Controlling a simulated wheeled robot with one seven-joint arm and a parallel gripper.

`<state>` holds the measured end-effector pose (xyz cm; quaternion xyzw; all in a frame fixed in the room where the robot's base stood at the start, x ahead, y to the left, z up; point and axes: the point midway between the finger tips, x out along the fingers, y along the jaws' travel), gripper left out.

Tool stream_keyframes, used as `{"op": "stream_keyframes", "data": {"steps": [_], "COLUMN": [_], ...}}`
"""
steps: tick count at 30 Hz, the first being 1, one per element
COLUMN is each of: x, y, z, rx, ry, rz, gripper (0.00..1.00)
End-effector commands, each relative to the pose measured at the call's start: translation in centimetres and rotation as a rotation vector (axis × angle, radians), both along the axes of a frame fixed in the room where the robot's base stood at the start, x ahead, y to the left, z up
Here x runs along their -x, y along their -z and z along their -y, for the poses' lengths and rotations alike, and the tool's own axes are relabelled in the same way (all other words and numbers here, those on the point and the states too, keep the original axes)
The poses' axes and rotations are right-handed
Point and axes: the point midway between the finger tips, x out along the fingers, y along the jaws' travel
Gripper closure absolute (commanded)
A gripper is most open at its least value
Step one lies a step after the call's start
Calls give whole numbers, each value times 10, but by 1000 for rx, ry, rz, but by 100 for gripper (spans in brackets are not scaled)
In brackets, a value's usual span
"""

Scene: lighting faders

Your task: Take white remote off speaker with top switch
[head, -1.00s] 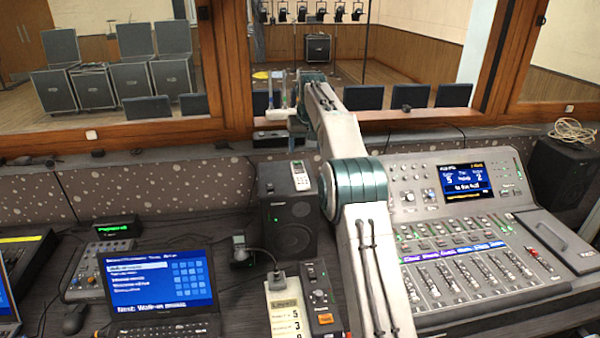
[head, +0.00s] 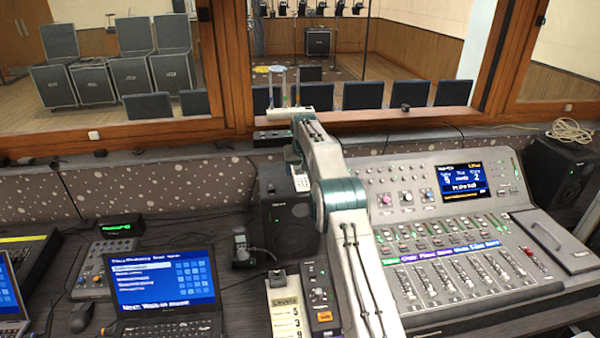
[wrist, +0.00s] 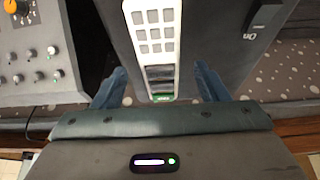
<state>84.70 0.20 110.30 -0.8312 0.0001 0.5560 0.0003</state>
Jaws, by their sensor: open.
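The speaker (head: 287,222) is a black box on the desk, left of the mixing console. The white remote (head: 301,183) lies on its top, partly covered by my arm in the head view. In the wrist view the remote (wrist: 153,32) shows pale square buttons, a dark section and a small green label. A black switch (wrist: 265,14) marked "On" is on the speaker top to its right. My gripper (wrist: 160,75) is open, with one blue finger on each side of the remote's near end. I cannot tell whether the fingers touch it.
The mixing console (head: 450,230) stands to the right. A laptop (head: 163,285), a small mixer (head: 98,265) and a numbered strip (head: 287,312) are on the desk at left and in front. The window sill (head: 390,118) and the carpeted wall lie behind the speaker.

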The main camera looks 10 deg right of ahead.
Motion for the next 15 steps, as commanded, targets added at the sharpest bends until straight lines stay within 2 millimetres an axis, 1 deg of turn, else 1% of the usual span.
{"op": "stream_keyframes", "data": {"steps": [3,7,14,15], "x": [-5,-8,-8,-8], "y": [10,17,19,19], "z": [0,0,0,0], "rx": [0,0,0,0], "ry": [0,0,0,-1], "rz": [-1,0,1,1], "gripper": [33,33,33,36]}}
